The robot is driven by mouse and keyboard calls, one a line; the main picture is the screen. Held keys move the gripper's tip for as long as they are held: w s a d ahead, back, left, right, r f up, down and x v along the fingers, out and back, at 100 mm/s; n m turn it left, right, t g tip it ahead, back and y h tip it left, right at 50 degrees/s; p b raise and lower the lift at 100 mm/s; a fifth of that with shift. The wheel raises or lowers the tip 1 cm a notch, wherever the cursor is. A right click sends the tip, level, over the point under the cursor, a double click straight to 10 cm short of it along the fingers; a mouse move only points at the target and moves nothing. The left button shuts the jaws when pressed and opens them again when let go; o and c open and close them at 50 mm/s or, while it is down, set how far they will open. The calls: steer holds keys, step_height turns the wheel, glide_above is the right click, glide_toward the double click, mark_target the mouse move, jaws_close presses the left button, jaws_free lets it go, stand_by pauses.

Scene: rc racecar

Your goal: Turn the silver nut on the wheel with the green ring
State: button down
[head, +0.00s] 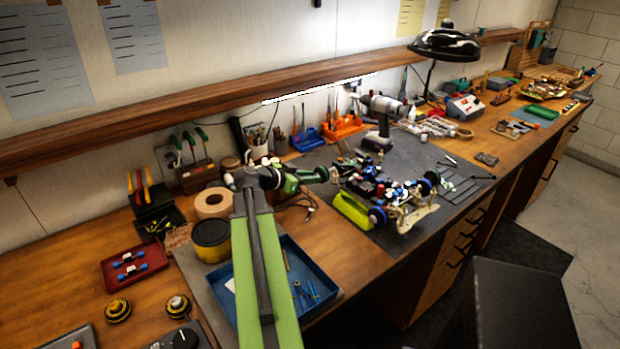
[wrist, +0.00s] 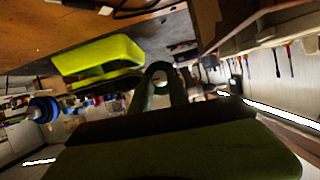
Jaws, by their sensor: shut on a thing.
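The racecar (head: 385,192) sits on the dark mat with its parts exposed. A wheel with a green ring (head: 322,174) is at its near left, right beside the tip of my gripper (head: 301,179). In the wrist view, my gripper (wrist: 159,82) has its fingertips together at a small round shape with a pale centre. It is shut at the wheel's hub, where the silver nut would be; the nut itself is too hidden to make out. Another wheel with green (head: 432,179) is at the car's right.
A yellow-green block (head: 350,210) supports or stands beside the car; it also shows in the wrist view (wrist: 98,58). A blue wheel (head: 377,215) is at the front. A blue tray (head: 322,283) lies under my arm. A drill (head: 381,118) stands behind the car.

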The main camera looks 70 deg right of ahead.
steer(key=n+g+y, duration=0.1)
steer(key=n, duration=0.2)
steer(key=shift+w+d+g+b, duration=0.1)
steer(key=shift+g+b, duration=0.2)
steer(key=shift+g, duration=0.1)
steer(key=c, duration=1.3)
jaws_free()
steer(key=shift+o, duration=0.2)
steer(key=p+v, duration=0.6)
steer(key=v, duration=1.1)
steer(key=shift+w, duration=0.2)
